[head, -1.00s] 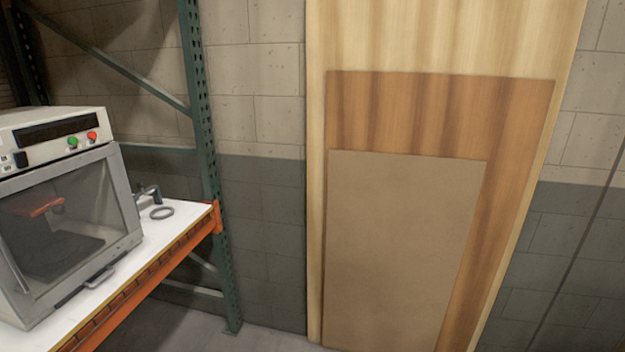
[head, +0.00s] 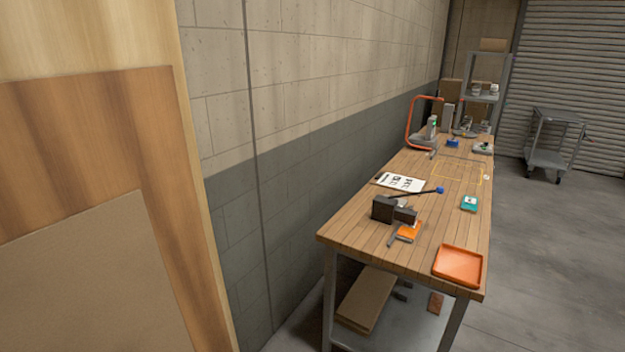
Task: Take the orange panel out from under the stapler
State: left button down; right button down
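A small orange panel (head: 411,231) lies on the wooden workbench (head: 345,233), toward its near end. A grey, elongated item, possibly the stapler (head: 394,238), is at the panel's left edge. It is too small to tell how far it covers the panel. Dark blocks (head: 384,208) stand just behind and to the left of the panel and hide part of that area. Neither of my grippers is in view.
An orange tray (head: 458,265) sits at the bench's near right corner. Leaning boards (head: 100,260) fill the left. Floor right of the bench is open; a cart (head: 552,140) stands beyond.

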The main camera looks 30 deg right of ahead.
aim_at(409, 232)
jog(key=z, duration=0.5)
jog(key=i, duration=1.25)
jog(key=z, duration=0.35)
